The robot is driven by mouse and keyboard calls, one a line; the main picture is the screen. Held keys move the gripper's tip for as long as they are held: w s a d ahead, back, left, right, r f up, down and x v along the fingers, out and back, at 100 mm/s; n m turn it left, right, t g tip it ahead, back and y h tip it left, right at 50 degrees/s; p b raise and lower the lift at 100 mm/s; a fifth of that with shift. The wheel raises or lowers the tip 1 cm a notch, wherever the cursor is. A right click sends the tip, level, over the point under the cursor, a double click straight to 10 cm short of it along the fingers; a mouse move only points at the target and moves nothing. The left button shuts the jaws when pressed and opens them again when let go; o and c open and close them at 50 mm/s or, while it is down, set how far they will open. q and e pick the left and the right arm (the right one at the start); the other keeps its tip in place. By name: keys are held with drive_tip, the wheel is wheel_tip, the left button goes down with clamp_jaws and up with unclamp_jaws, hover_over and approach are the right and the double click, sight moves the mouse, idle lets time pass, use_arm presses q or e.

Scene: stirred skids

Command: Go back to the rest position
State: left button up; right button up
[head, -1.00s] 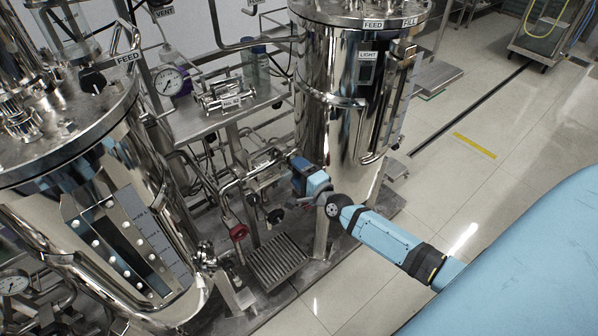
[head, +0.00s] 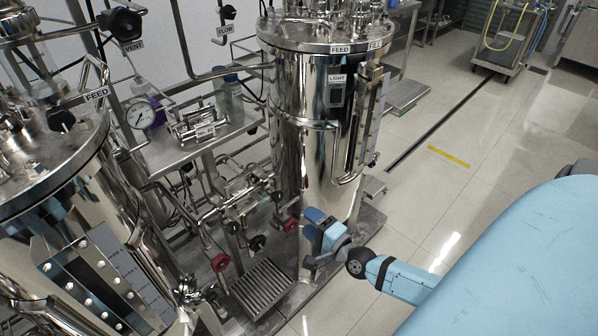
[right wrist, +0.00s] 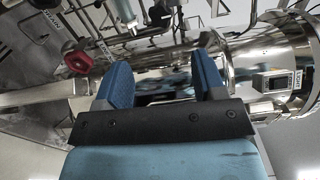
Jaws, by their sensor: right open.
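My right gripper (head: 309,224) is in front of the lower part of the right steel tank (head: 306,150) in the head view. In the right wrist view its two blue fingers (right wrist: 166,84) stand apart with nothing between them. A red valve handle (head: 290,225) shows just left of the fingers in the head view. A second red handle (head: 220,262) is lower left. Whether the gripper touches the tank or the pipes cannot be told. My left gripper is not in view.
A left steel tank (head: 85,200), pipes and a gauge (head: 140,114) crowd the left. A drain grate (head: 262,288) lies between the tanks. A cart (head: 508,40) stands at the back right.

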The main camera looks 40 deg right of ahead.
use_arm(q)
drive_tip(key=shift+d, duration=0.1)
use_arm(e)
drive_tip(key=shift+s, duration=0.35)
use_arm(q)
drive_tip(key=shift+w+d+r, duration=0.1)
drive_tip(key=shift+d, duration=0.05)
use_arm(e)
drive_tip(key=s+a+f+n+g+y, duration=0.1)
drive_tip(key=s+a+f+n+g, duration=0.1)
drive_tip(key=s+a+n+g, duration=0.55)
drive_tip(key=s+a+f+n+t+y, duration=0.1)
drive_tip(key=s+a+f+n, duration=0.25)
drive_tip(key=a+n, duration=0.8)
use_arm(q)
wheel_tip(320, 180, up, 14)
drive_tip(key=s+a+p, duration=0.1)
drive_tip(key=p, duration=1.6)
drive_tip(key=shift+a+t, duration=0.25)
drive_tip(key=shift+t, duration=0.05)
use_arm(e)
wheel_tip(320, 180, up, 15)
drive_tip(key=s+d+n, duration=0.1)
drive_tip(key=shift+s+n, duration=0.3)
drive_tip(key=shift+s, duration=0.1)
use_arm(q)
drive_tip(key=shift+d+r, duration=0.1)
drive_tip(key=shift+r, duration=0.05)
use_arm(e)
drive_tip(key=shift+g, duration=0.25)
